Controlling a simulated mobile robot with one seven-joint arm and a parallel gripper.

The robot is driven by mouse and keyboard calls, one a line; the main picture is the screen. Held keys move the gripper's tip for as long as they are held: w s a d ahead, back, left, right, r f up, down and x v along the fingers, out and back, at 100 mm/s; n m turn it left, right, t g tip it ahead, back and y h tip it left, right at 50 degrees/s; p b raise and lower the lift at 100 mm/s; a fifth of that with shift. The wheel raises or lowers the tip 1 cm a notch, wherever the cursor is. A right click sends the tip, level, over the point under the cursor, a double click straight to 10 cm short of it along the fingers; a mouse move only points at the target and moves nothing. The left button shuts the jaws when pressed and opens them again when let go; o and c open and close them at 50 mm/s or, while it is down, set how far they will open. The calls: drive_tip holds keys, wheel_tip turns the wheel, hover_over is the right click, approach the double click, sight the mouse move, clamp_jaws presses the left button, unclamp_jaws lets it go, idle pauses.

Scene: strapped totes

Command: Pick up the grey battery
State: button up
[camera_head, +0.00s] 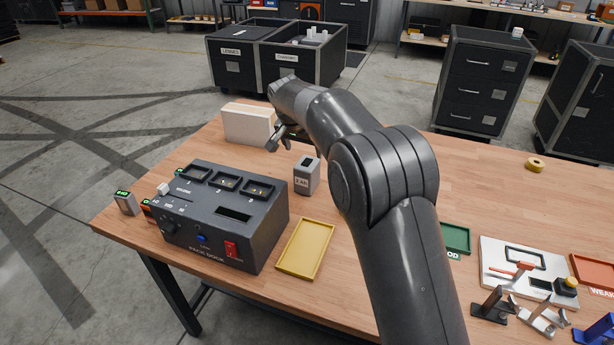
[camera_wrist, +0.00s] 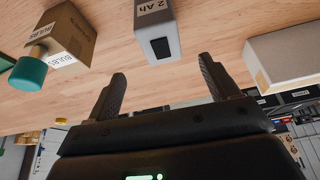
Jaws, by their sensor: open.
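A grey battery (camera_head: 307,175) with a "2 Ah" label stands upright on the wooden table, right of the dark dock. It also shows in the wrist view (camera_wrist: 157,35), at the top centre, ahead of and between the finger directions. My gripper (camera_head: 284,138) is open and empty above the table, beyond and slightly left of the battery in the head view. In the wrist view its two fingers (camera_wrist: 162,72) are spread apart and do not touch the battery.
The dock (camera_head: 215,215) with several slots stands left of the battery. A yellow tray (camera_head: 303,249) lies in front, empty. A cream box (camera_head: 247,124) stands behind. A cardboard box (camera_wrist: 66,32) and a green-capped item (camera_wrist: 28,72) show in the wrist view.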

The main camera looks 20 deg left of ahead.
sight(307, 163)
drive_tip(key=shift+w+a+f, duration=0.1)
drive_tip(key=shift+a+f, duration=0.1)
drive_tip(key=shift+f, duration=0.15)
drive_tip(key=x, duration=1)
drive_tip(key=shift+f, duration=0.2)
drive_tip(key=shift+c, duration=0.2)
drive_tip(key=shift+r, duration=0.1)
drive_tip(key=c, duration=1.3)
